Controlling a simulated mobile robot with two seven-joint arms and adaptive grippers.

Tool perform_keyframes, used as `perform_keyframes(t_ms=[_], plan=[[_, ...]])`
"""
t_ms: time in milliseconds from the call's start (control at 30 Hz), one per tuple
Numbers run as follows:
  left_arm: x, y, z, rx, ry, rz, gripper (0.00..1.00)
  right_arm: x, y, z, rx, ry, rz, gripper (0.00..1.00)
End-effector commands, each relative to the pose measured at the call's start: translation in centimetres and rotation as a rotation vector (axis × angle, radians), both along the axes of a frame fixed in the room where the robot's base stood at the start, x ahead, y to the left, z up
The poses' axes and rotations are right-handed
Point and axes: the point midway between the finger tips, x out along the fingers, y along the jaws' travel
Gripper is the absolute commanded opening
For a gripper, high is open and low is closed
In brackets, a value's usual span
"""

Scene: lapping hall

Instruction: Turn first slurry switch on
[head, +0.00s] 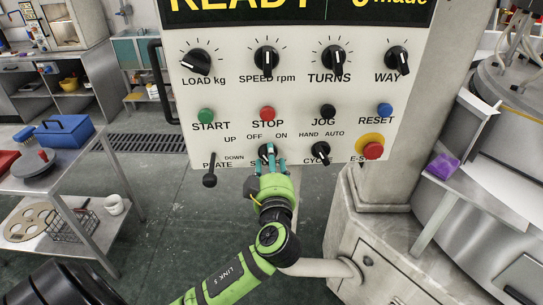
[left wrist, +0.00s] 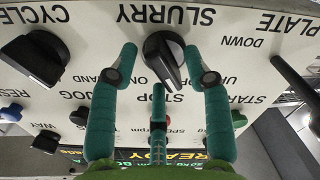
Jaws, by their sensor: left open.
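The slurry switch is a black knob (head: 266,150) in the bottom row of the white control panel (head: 228,98), between the plate lever and the cycle knob. In the left wrist view the picture is upside down, and the knob (left wrist: 163,54) shows its white pointer line slanting toward the OFF side. My left gripper (head: 268,163) is open below and in front of it. In the left wrist view its teal fingers (left wrist: 160,62) stand on both sides of the knob, with a third finger below it. I cannot tell whether they touch. My right gripper is not in view.
The plate lever (head: 209,170) is left of the switch and the cycle knob (head: 320,152) right of it. The red emergency stop (head: 373,151) is farther right. START, STOP, JOG and RESET buttons are above. A metal cart (head: 98,191) stands at left.

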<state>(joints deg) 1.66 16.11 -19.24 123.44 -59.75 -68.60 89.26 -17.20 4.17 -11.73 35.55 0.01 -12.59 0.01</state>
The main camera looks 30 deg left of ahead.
Motion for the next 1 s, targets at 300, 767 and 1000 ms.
perform_keyframes(t_ms=[300, 767, 1000], plan=[[0.1, 0.1, -0.1, 0.001, 0.001, 0.000, 0.29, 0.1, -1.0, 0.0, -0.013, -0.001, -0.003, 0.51], [0.1, 0.1, -0.2, 0.018, 0.015, -0.001, 0.00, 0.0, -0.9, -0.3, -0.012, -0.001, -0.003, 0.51], [0.1, 0.1, -0.4, 0.107, 0.082, 0.003, 0.00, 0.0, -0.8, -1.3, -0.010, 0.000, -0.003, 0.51]])
